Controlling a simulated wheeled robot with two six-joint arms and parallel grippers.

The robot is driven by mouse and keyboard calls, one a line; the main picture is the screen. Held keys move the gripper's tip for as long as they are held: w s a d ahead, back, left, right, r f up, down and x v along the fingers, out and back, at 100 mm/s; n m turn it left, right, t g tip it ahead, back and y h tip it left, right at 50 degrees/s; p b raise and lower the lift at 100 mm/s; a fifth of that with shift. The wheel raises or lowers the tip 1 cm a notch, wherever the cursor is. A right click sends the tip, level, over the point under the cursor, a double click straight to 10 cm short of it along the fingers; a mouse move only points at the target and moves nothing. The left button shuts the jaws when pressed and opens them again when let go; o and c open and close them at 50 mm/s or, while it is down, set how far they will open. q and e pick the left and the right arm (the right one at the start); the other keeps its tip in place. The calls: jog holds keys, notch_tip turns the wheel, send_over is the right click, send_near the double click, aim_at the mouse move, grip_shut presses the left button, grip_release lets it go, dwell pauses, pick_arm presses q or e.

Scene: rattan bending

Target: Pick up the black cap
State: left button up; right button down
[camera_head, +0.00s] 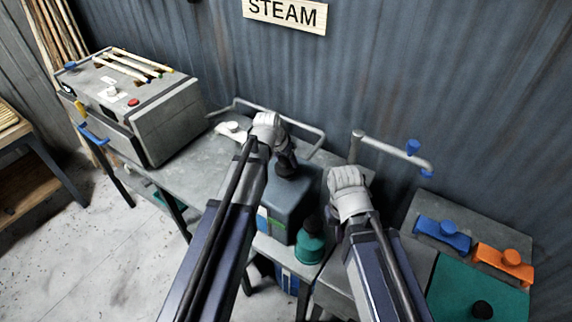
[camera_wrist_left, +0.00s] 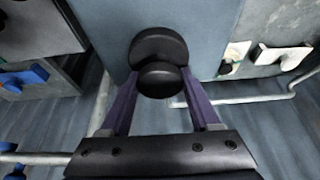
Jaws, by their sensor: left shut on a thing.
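The black cap (camera_wrist_left: 158,46) shows in the left wrist view as two stacked dark round parts on a blue-grey container. In the head view the cap (camera_head: 286,169) is on top of that container (camera_head: 288,203), partly hidden by my left gripper. My left gripper (camera_wrist_left: 159,80) has a finger on each side of the cap's near round part and is shut on it. I cannot tell whether the cap has come off the container. My right arm's grey wrist (camera_head: 347,190) is right of the container; its fingers are hidden.
A teal bottle (camera_head: 310,242) stands close in front of the container. A grey control box (camera_head: 140,105) is on the bench at left. Blue (camera_head: 443,233) and orange (camera_head: 504,263) clamps are at right. Bent metal pipes (camera_head: 393,150) run along the wall.

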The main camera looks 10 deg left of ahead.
pick_arm(q)
grip_shut()
jog(key=shift+r, duration=0.15)
notch_tip(320, 180, up, 10)
jog(key=p, duration=1)
notch_tip(320, 180, down, 3)
jog(key=shift+r+b, duration=0.2)
jog(key=shift+b, duration=0.95)
jog(key=shift+r, duration=0.1)
